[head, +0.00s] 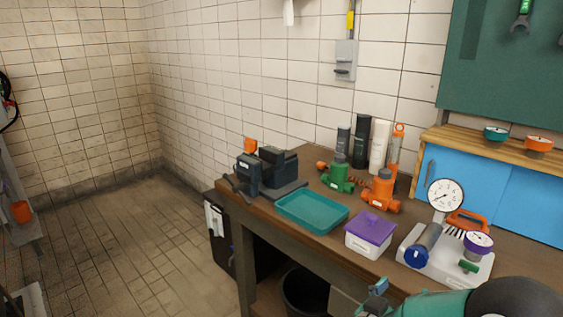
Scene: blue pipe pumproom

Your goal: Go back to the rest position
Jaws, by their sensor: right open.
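My right gripper (374,299) shows at the bottom edge, right of centre, in front of the workbench's (270,222) front edge. It is open, and I see nothing between its fingers. The picture's lower edge cuts off part of it. My right arm, teal and black, comes in from the bottom right corner.
The bench holds a dark vise (268,172), a teal tray (311,211), a purple-lidded box (370,234), green (338,178) and orange (380,193) pump parts, and a white board (445,262) with a gauge (445,195). A black bin (305,292) stands below. Tiled floor (130,250) at left is clear.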

